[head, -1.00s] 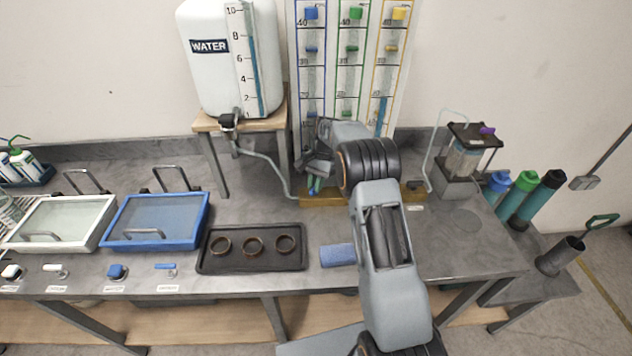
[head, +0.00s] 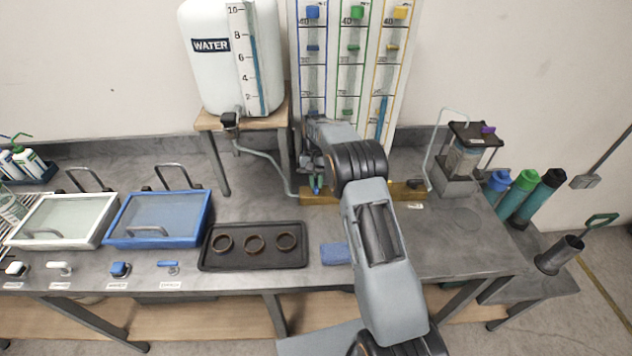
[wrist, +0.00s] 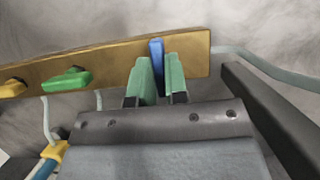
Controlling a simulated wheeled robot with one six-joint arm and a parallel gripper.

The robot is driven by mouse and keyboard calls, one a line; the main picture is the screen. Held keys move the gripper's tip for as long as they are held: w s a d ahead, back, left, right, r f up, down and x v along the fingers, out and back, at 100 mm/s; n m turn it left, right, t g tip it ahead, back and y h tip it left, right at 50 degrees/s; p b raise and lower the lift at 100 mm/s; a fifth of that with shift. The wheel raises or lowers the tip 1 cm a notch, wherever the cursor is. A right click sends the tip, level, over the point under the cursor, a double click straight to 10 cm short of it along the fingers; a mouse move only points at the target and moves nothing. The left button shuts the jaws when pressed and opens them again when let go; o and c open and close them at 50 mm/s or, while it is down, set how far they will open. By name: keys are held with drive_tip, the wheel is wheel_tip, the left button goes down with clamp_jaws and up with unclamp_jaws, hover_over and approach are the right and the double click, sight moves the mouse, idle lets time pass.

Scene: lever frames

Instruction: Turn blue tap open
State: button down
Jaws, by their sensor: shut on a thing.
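The blue tap (wrist: 157,58) is on a brass-coloured bar (wrist: 110,62). In the wrist view its lever stands across the bar, while the green tap's lever (wrist: 67,80) lies along it. My gripper (wrist: 159,78) has green fingers on both sides of the blue lever and is shut on it. The lever's lower part is hidden between the fingers. In the head view the bar (head: 400,192) sits at the foot of the tube panel, and my arm hides most of the taps.
A yellow tap (wrist: 12,87) is farther along the bar. A grey hose (wrist: 270,65) leaves its right end. In the head view a white water tank (head: 212,70) stands on a raised stand at left. A black tray (head: 252,259) and a blue sponge (head: 335,253) lie in front.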

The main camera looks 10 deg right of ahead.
sight(317, 188)
idle(0.4)
drive_tip(key=c, duration=1.1)
unclamp_jaws()
drive_tip(key=shift+c, duration=0.2)
drive_tip(key=shift+r, duration=0.1)
drive_tip(key=shift+r, duration=0.35)
drive_tip(key=r, duration=0.2)
drive_tip(key=shift+s+r+b, duration=0.2)
drive_tip(key=shift+r+b, duration=0.1)
drive_tip(key=shift+b, duration=0.1)
drive_tip(key=s+r+b, duration=0.4)
drive_tip(key=s+r, duration=0.5)
drive_tip(key=s, duration=0.4)
drive_tip(key=shift+s+r, duration=0.2)
drive_tip(key=shift+s, duration=0.15)
